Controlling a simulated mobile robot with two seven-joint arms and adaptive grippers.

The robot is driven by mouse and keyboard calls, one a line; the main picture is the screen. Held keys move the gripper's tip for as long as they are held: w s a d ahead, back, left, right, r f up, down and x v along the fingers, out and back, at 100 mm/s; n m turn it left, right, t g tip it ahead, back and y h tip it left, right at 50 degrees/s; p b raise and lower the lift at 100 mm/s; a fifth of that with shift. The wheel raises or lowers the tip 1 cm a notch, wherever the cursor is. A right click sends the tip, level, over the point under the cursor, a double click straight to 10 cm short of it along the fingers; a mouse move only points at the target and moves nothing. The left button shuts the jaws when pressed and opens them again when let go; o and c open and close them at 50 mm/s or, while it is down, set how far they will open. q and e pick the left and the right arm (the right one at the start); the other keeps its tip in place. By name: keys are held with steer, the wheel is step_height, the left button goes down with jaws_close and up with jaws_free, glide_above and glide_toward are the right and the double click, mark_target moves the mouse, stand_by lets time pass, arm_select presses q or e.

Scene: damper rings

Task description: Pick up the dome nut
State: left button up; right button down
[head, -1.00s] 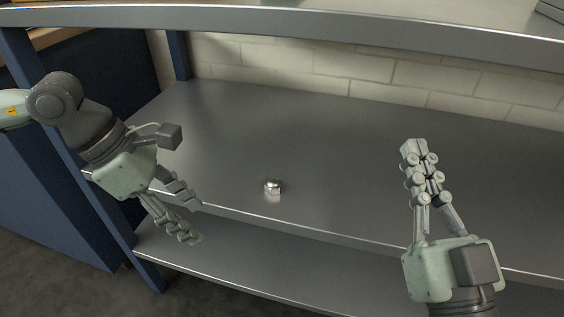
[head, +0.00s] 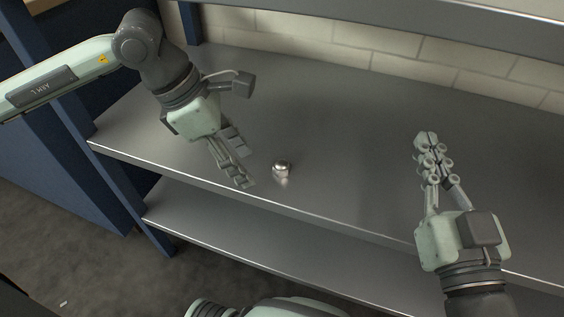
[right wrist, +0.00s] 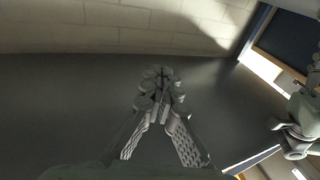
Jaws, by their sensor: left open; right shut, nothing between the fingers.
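The dome nut (head: 282,168) is a small shiny metal piece on the grey metal shelf (head: 330,125), near its front edge. My left gripper (head: 247,168) is open and empty just left of the nut, its fingers pointing down and to the right, apart from the nut. My right gripper (head: 427,140) is shut and empty over the right part of the shelf, well away from the nut. Its closed fingers also show in the right wrist view (right wrist: 158,75); the nut cannot be made out there.
A pale brick wall (head: 300,38) stands behind the shelf. A lower shelf (head: 210,222) runs below, and a blue post (head: 95,110) stands at the left. An upper shelf edge (head: 420,20) crosses the top. The shelf between my grippers is clear except for the nut.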

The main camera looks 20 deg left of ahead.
mark_target(277, 164)
arm_select(q)
steer(key=shift+w+d+r, duration=0.1)
steer(key=shift+w+d, duration=0.15)
steer(key=shift+d, duration=0.3)
steer(key=d, duration=0.1)
steer(key=w+d, duration=0.2)
steer(key=shift+d+f+p, duration=0.3)
steer(key=shift+d+f, duration=0.05)
steer(key=shift+f, duration=0.05)
arm_select(e)
steer(key=f, duration=0.1)
steer(key=d+f+g, duration=0.1)
steer(key=f+h, duration=0.1)
steer(key=shift+w+d+f+g, duration=0.15)
steer(key=shift+w+g, duration=0.15)
arm_select(q)
steer(key=shift+f, duration=0.25)
steer(key=shift+c, duration=0.2)
jaws_close()
